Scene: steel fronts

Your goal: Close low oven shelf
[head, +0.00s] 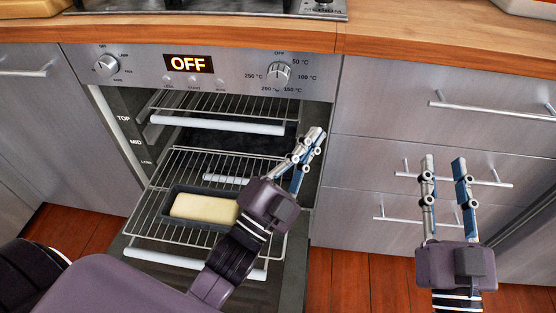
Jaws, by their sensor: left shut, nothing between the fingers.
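The oven (140,75) is open at the front. A wire shelf (157,215) is pulled out toward me, with a white front bar (195,262) near its lower end. It carries a dark tray (175,190) with a pale yellow block (204,208) in it. Another white bar (225,180) shows among the wires; I cannot tell its level. My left gripper (317,136) is shut and empty in front of the oven opening's right edge. Its wrist and arm hide the pulled-out shelf's right side. My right gripper (443,163) is open and empty, in front of the drawers.
An upper wire shelf (217,125) with a white bar sits in the oven above. Steel drawers (385,120) with bar handles stand to the right, a cabinet (30,110) to the left. The wooden worktop (440,42) runs above. Red-brown floor shows below the drawers.

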